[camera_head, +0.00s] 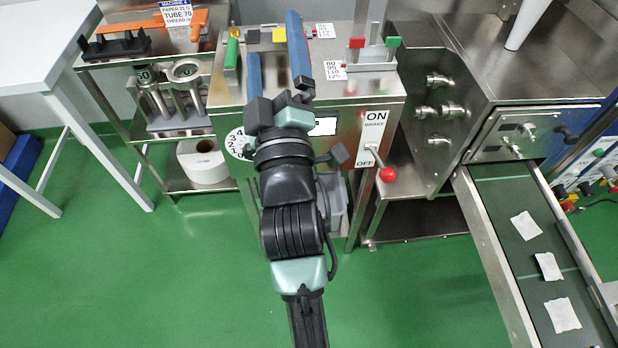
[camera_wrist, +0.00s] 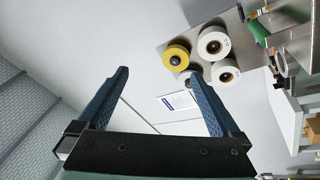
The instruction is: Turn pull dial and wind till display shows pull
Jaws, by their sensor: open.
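A white round dial (camera_head: 237,144) with black numbers is on the left of the steel machine's front (camera_head: 345,175). My arm hides its right side, and I cannot read whether it is the pull dial. A small white display (camera_head: 323,127) on the same front is partly covered by my wrist, and no text on it is readable. My gripper (camera_head: 273,38) is open and empty, its blue fingers pointing up and away above the machine's top. In the wrist view, my gripper (camera_wrist: 159,73) shows widely spread fingers with nothing between them.
A brake lever with a red knob (camera_head: 388,174) sticks out at the front right. A conveyor (camera_head: 520,240) carries packets at right. Yellow (camera_wrist: 176,57) and white spools (camera_wrist: 214,44) show in the wrist view. Green floor in front is free.

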